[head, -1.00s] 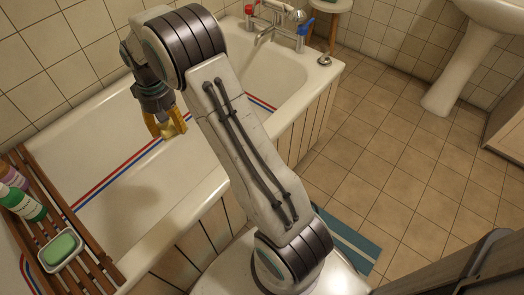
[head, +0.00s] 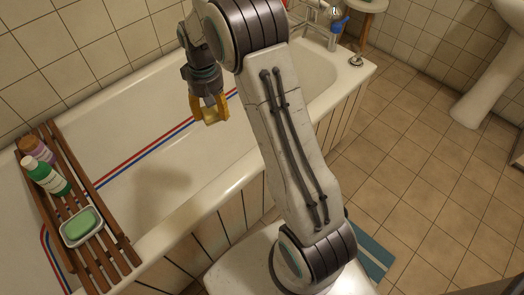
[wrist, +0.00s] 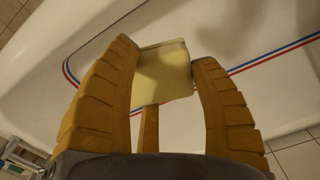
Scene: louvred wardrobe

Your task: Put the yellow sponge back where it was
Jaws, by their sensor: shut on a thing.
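My gripper (head: 210,112) hangs over the inside of the white bathtub (head: 255,160), pointing down. Its yellow-brown fingers are shut on the yellow sponge. In the wrist view the pale yellow sponge (wrist: 165,72) shows between the fingertips (wrist: 165,85), over the tub's red and blue stripes. In the head view the sponge is hard to tell from the fingers. A wooden slatted rack (head: 122,252) lies across the tub at the left.
On the rack are a green soap in a white dish (head: 65,239), a green bottle (head: 47,176) and a purple bottle (head: 36,149). The tap (head: 318,30) and a blue item (head: 338,28) are at the far end. A teal mat (head: 372,262) lies on the floor.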

